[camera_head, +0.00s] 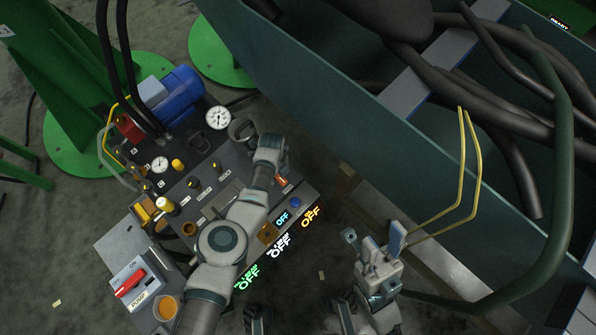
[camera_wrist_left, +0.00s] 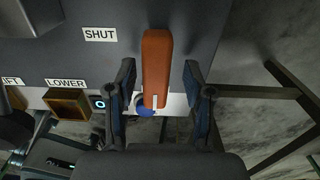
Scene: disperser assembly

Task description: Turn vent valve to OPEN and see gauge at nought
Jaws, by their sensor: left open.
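The orange vent valve handle (camera_wrist_left: 155,65) lies between the two fingers of my left gripper (camera_wrist_left: 159,78) in the left wrist view. The fingers are open, with a gap on each side of the handle. A SHUT label (camera_wrist_left: 100,34) is left of the handle's far end; no OPEN label is readable. In the head view the handle (camera_head: 281,181) shows beside my left wrist, which hides part of the panel. A large white gauge (camera_head: 218,118) and a small one (camera_head: 160,164) face up; their readings are too small to tell. My right gripper (camera_head: 375,245) appears open and empty, off the panel.
A LOWER button (camera_wrist_left: 67,103) and a blue button (camera_head: 295,202) sit near the handle. A red pump switch (camera_head: 130,283) is at lower left. A green trough (camera_head: 330,110) with dark hoses and a yellow bail stands right.

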